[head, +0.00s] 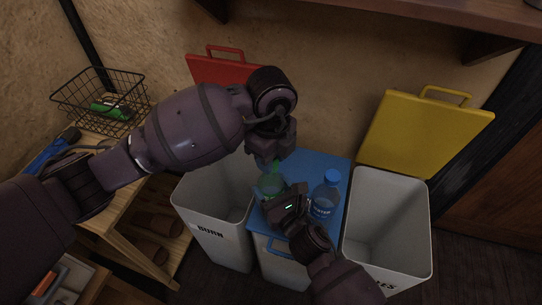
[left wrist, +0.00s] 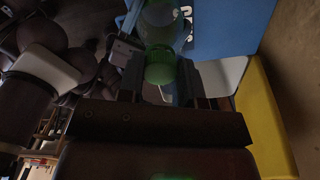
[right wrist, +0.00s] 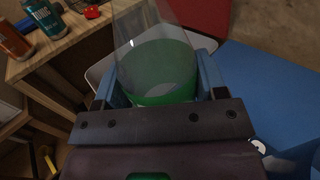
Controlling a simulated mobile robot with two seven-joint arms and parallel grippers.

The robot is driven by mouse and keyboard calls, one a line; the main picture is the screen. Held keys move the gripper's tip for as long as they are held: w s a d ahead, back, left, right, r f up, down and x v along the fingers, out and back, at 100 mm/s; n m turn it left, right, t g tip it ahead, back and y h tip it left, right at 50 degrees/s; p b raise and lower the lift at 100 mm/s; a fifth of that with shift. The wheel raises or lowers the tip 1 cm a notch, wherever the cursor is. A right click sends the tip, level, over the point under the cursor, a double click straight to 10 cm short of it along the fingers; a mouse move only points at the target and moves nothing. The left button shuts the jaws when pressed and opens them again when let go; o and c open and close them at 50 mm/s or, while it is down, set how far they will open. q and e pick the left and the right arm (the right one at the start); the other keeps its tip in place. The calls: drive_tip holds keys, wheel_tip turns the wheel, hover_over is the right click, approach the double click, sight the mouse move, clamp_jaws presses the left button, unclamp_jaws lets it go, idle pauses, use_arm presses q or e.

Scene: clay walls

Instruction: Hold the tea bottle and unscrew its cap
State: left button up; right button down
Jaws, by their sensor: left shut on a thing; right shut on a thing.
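The tea bottle (head: 269,186) is clear green and stands over the blue lid of the middle bin. My right gripper (head: 278,196) is shut on its body. In the right wrist view the bottle (right wrist: 155,65) shows between the two blue fingers, with a green band low on it. My left gripper (head: 267,160) comes from above and is shut on the bottle's cap. In the left wrist view the ribbed green cap (left wrist: 160,67) sits between the fingers, on or against the bottle neck. Whether the cap is loose cannot be told.
A water bottle (head: 326,193) with a blue cap stands on the blue lid (head: 335,165) just right of the tea bottle. Open white bins stand left (head: 226,240) and right (head: 387,235), with red (head: 215,69) and yellow (head: 425,133) lids raised. A wire basket (head: 100,103) sits on the left shelf.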

use_arm(q)
drive_tip(key=shift+r, duration=0.25)
drive_tip(key=shift+r, duration=0.35)
drive_tip(key=shift+r, duration=0.45)
drive_tip(key=shift+r, duration=2)
use_arm(e)
drive_tip(key=shift+c, duration=0.5)
unclamp_jaws()
